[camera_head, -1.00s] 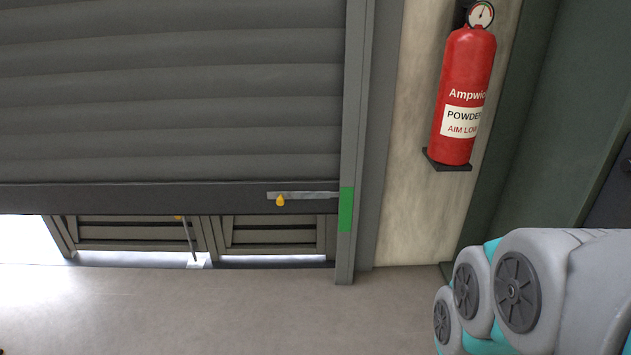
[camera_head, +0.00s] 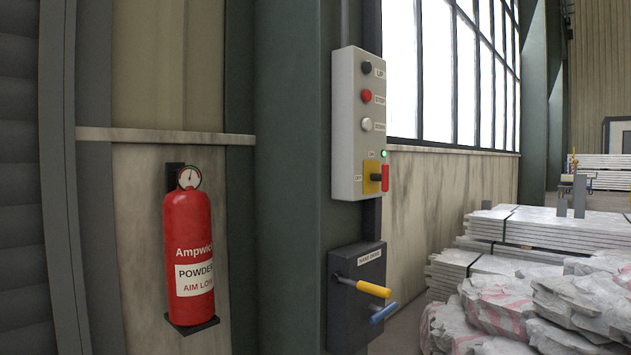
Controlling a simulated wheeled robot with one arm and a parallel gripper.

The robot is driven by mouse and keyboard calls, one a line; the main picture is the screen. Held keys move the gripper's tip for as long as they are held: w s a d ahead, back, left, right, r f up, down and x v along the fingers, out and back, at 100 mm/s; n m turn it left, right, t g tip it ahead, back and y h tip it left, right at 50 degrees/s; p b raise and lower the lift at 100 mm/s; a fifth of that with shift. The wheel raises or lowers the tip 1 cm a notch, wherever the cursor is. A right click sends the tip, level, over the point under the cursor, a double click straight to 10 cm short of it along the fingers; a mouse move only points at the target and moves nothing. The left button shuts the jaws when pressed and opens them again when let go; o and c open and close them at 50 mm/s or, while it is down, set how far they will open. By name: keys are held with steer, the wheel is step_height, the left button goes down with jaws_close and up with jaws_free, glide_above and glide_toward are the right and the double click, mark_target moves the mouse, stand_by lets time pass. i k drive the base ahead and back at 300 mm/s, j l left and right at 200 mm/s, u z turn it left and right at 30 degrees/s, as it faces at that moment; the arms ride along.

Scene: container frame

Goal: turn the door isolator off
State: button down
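The control box (camera_head: 345,125) is a pale grey panel on the dark green column, with UP, STOP and DOWN buttons in a row down its face. At its bottom is the door isolator, a red handle (camera_head: 385,177) on a yellow plate (camera_head: 371,178). ON is marked above the plate and OFF at its lower left. The red handle stands upright, and a small green lamp (camera_head: 383,153) is lit just above it. My gripper is not in view.
A dark hand-drive box (camera_head: 345,290) with yellow and blue handles sticks out below the panel. A red fire extinguisher (camera_head: 188,250) hangs on the wall to the left. Stacked boards (camera_head: 545,228) and wrapped bundles (camera_head: 575,305) fill the lower right.

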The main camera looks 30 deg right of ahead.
mark_target(384, 176)
steer(key=z, duration=1.25)
